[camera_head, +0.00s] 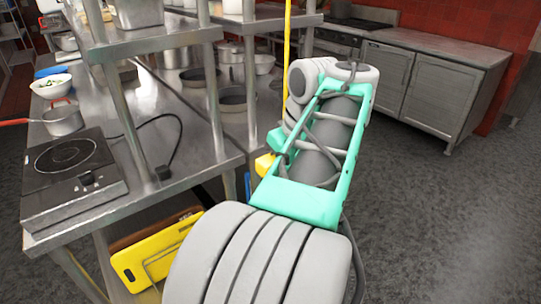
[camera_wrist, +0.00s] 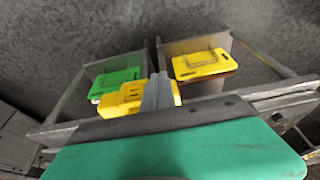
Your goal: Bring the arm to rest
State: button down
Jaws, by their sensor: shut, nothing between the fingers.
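My arm reaches forward in the head view, with teal and grey links running from the bottom middle up toward the back counter. My gripper (camera_wrist: 152,94) shows in the wrist view as yellow and grey finger parts close together beyond the teal housing. It is shut and I see nothing held in it. In the head view only a small yellow part of my gripper (camera_head: 264,164) shows at the left of the arm, beside the steel table's edge. The rest of it is hidden by the arm.
The steel table (camera_head: 200,135) at left carries a hot plate (camera_head: 72,160), a saucepan (camera_head: 62,118) and a white bowl (camera_head: 51,86). A yellow board (camera_head: 160,250) sits under it. A green board (camera_wrist: 118,80) shows in the wrist view. Steel cabinets (camera_head: 425,85) stand behind; the right floor is clear.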

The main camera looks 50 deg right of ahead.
jog(key=s, duration=0.2)
jog(key=s+a, duration=0.1)
jog(key=s, duration=0.1)
jog(key=shift+p, duration=0.3)
jog(key=shift+w, duration=0.1)
jog(key=w+a+f+n+y+p, duration=0.1)
jog(key=w+a+f+p, duration=0.15)
jog(key=w+a, duration=0.9)
jog(key=a+f+n+p, duration=0.1)
jog(key=a+f, duration=0.1)
jog(key=a, duration=0.7)
jog(key=a+f+p, duration=0.2)
jog(key=a+f, duration=0.1)
jog(key=a, duration=0.6)
jog(key=shift+s+f+n+p, duration=0.3)
jog(key=shift+s+f+n, duration=0.05)
jog(key=shift+s+n, duration=0.05)
